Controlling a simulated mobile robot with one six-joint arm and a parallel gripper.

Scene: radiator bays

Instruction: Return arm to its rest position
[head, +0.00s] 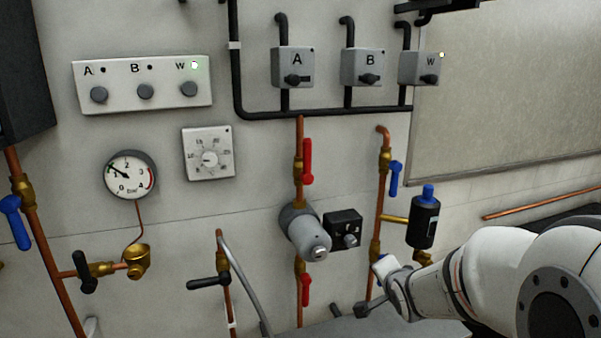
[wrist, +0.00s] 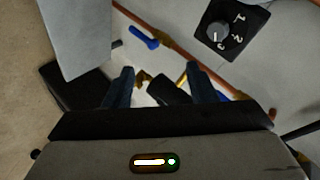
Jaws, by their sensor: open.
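My gripper (head: 373,287) is in the lower right of the head view, at the end of my white arm, in front of the pipework. In the wrist view my gripper (wrist: 160,84) shows two dark fingers spread apart, with nothing held between them. Brass and black fittings show beyond the gap between the fingers. Whether the gripper touches any pipe is hard to tell, but it looks apart from them.
Near the gripper are a copper pipe with a blue lever (head: 396,180), a black bottle (head: 424,222), a grey pump (head: 305,232) and a black dial box (head: 344,229). A gauge (head: 131,174) and a switch panel (head: 142,84) are on the left wall.

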